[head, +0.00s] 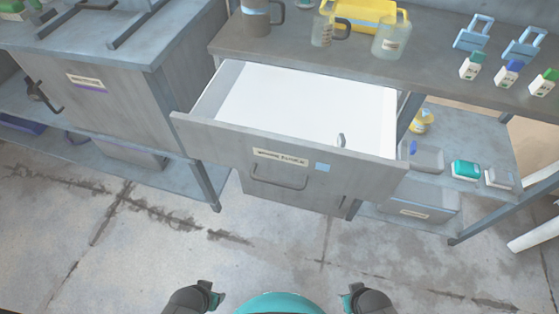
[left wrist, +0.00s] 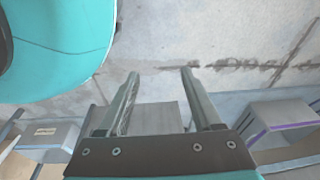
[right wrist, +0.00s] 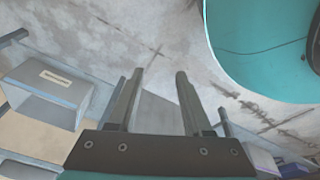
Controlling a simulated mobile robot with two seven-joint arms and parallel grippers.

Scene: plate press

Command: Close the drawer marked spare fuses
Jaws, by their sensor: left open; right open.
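A grey drawer (head: 290,160) under the right-hand worktop is pulled well out in the head view. Its front has a pale label (head: 280,157) too small to read surely, a blue square beside it and a bar handle (head: 278,180). The white inside looks empty apart from a small pale upright piece (head: 340,141) near the front. My left gripper (left wrist: 158,75) is open with nothing between its fingers in the left wrist view. My right gripper (right wrist: 159,74) is likewise open and empty in the right wrist view. Both are apart from the drawer front.
A grey cabinet (head: 95,110) with a purple-striped label stands at left. The worktop (head: 290,48) holds a dark mug (head: 257,18), a yellow tray (head: 370,12), jugs and small bottles. A lower shelf (head: 455,150) at right carries boxes. The concrete floor (head: 140,255) before the drawer is clear.

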